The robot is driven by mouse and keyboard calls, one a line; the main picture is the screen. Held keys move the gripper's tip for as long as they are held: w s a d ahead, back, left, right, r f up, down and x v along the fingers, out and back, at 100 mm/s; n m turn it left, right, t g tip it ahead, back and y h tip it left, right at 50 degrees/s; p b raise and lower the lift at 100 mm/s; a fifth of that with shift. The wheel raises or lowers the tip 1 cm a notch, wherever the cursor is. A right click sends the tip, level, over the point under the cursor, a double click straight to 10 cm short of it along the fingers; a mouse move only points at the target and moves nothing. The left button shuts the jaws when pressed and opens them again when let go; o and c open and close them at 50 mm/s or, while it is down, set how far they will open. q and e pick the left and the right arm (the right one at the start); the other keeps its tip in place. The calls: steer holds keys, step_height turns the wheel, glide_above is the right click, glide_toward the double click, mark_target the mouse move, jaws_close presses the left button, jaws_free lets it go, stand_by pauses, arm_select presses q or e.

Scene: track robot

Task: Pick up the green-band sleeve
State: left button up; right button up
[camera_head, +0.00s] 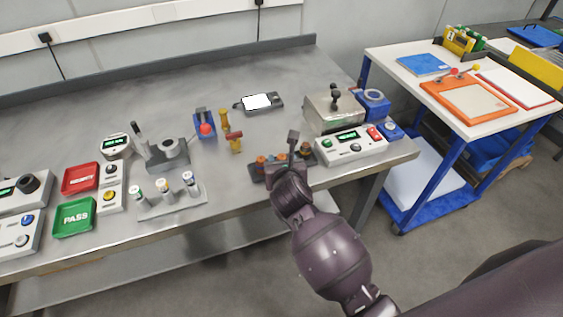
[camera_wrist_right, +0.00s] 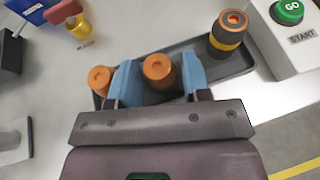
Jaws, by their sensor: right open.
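A dark tray (camera_head: 257,177) near the table's front edge holds several orange-topped sleeves; it also shows in the right wrist view (camera_wrist_right: 242,66). My right gripper (camera_wrist_right: 158,82) is open, its blue fingers on either side of the middle orange sleeve (camera_wrist_right: 158,69). Another orange sleeve (camera_wrist_right: 100,78) stands left of the fingers. A sleeve with a yellow band (camera_wrist_right: 226,38) stands at the right. I see no green band on the tray's sleeves; the lower part of the middle one is hidden. My left gripper is not in view.
The white box with START and a green button (camera_wrist_right: 288,12) stands close right of the tray. A grey rack (camera_head: 180,204) with banded pegs, one green-banded (camera_head: 137,193), is to the left.

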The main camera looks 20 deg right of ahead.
steer(key=shift+w+d+f, duration=0.1)
steer(key=shift+w+f, duration=0.15)
steer(key=shift+w, duration=0.3)
steer(key=c, duration=0.7)
